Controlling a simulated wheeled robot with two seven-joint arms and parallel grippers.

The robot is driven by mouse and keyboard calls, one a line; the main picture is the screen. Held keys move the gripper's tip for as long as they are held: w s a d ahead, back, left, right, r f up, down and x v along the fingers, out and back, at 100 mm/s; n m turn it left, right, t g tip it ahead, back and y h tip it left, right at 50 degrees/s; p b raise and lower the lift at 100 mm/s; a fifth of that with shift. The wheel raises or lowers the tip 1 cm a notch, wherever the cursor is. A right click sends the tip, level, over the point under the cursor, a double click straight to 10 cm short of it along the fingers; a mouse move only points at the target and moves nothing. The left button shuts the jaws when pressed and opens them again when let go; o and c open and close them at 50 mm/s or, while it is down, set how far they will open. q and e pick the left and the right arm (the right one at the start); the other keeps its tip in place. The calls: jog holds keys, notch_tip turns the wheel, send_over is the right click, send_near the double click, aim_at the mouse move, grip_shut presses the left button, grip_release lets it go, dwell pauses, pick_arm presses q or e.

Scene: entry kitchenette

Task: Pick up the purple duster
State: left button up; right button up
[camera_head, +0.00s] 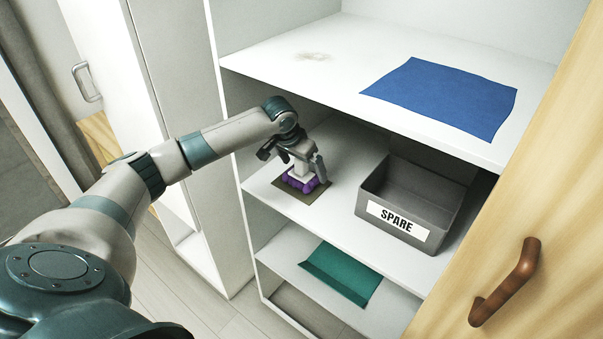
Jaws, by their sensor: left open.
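The purple duster (302,184) sits on a small brown mat (314,197) at the left front of the middle shelf. It has a purple underside and a pale upper part. My left gripper (301,168) is right above the duster, pointing down, with its fingers around or beside the pale upper part. The gripper is open. It hides part of the duster's top, and I cannot tell whether the fingers touch it. My right gripper is not in view.
A grey bin (412,199) labelled SPARE stands to the right on the same shelf. The top shelf, with a blue cloth (440,97) and a faint smudge (312,56), is above. A green cloth (340,273) lies on the lower shelf. A wooden door (535,190) bounds the right.

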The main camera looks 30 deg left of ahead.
pick_arm(q)
jog(key=shift+x, duration=1.25)
jog(key=shift+c, duration=0.6)
jog(key=c, duration=1)
jog(key=shift+c, duration=0.2)
jog(key=shift+r, duration=0.15)
